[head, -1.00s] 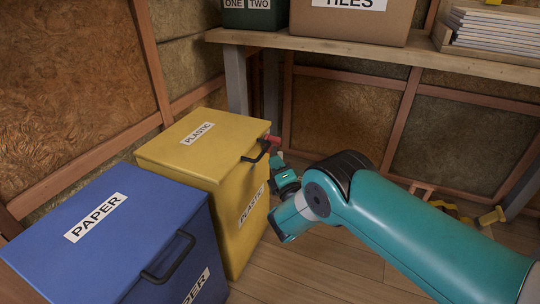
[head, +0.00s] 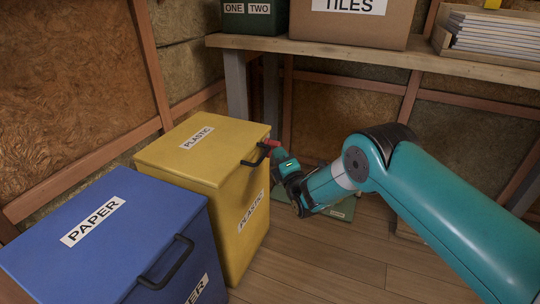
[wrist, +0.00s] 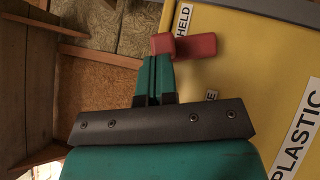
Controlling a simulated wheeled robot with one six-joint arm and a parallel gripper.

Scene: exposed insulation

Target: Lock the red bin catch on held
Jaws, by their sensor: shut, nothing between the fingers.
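The red catch (head: 271,143) is at the upper right edge of the yellow PLASTIC bin (head: 222,195). In the wrist view the red catch (wrist: 196,46) lies crosswise on the bin's side, just below a HELD label (wrist: 184,20). A second label (wrist: 211,95), partly hidden and ending in E, sits lower down. My gripper (head: 278,151) is shut and empty. In the wrist view its fingertips (wrist: 156,62) are at the catch's left end, overlapping it or very close; I cannot tell whether they touch.
The blue PAPER bin (head: 105,240) stands in front of the yellow bin. A black handle (head: 256,155) juts out beside the catch. A wooden shelf (head: 370,57) with boxes runs behind. A green flat object (head: 343,209) lies on the floor behind my arm.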

